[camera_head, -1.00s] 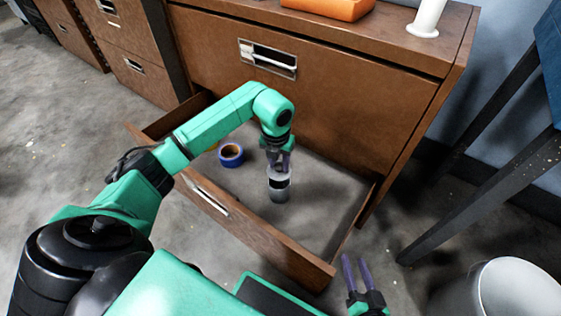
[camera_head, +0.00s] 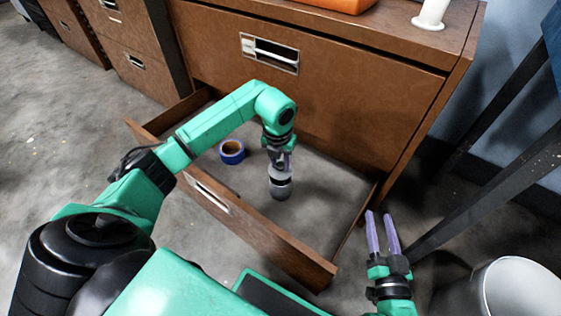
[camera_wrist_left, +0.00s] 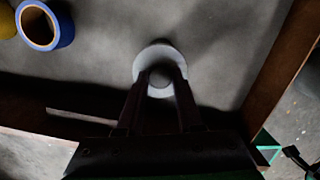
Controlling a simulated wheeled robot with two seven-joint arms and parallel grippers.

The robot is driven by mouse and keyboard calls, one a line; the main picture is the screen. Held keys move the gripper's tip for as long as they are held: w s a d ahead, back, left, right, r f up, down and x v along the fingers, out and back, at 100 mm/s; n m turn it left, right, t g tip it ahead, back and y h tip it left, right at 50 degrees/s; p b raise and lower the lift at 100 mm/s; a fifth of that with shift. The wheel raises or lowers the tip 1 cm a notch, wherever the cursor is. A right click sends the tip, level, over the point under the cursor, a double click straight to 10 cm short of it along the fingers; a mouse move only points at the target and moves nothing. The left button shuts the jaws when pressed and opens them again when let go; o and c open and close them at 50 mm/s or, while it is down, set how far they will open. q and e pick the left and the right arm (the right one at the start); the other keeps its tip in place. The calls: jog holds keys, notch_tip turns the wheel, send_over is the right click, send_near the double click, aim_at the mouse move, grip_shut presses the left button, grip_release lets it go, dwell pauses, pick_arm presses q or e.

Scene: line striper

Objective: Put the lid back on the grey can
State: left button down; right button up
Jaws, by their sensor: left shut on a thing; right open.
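The grey can (camera_head: 280,190) stands upright in the open drawer, below my left gripper (camera_head: 279,163). My left gripper points down and is shut on the pale round lid (camera_head: 281,171) by its centre knob. In the left wrist view the lid (camera_wrist_left: 143,70) is a light disc between the fingers and hides the can beneath. The lid is over the can's top; I cannot tell whether it is seated or slightly above. My right gripper (camera_head: 379,214) is open and empty, outside the drawer at its right.
A blue tape roll (camera_head: 231,151) lies in the drawer left of the can, with a yellow item (camera_wrist_left: 8,20) beside it in the wrist view. The drawer's front wall (camera_head: 250,232) is near my arm. A dark table leg (camera_head: 490,195) and a white bin (camera_head: 520,285) are at right.

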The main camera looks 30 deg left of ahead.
pick_arm(q)
notch_tip(320, 180, down, 2)
jog(key=shift+f+b, duration=0.25)
jog(key=shift+b, duration=0.5)
pick_arm(e)
jog(key=w+r+t, duration=0.2)
jog(key=r, duration=0.6)
jog(key=w+d+r+n+t+y, duration=0.1)
jog(key=w+r+t, duration=0.1)
jog(key=r, duration=0.6)
jog(key=shift+w+d+r+t, duration=0.25)
jog(key=shift+w+d+t, duration=0.1)
jog(key=shift+t, duration=0.35)
jog(key=shift+s+a+f, duration=0.1)
pick_arm(q)
jog(key=shift+p, duration=0.45)
pick_arm(e)
jog(key=shift+r, duration=0.25)
pick_arm(q)
jog(key=shift+f, duration=0.2)
pick_arm(e)
jog(key=shift+r, duration=0.1)
jog(key=shift+r, duration=0.2)
pick_arm(q)
jog(key=shift+c, duration=2.4)
grip_release()
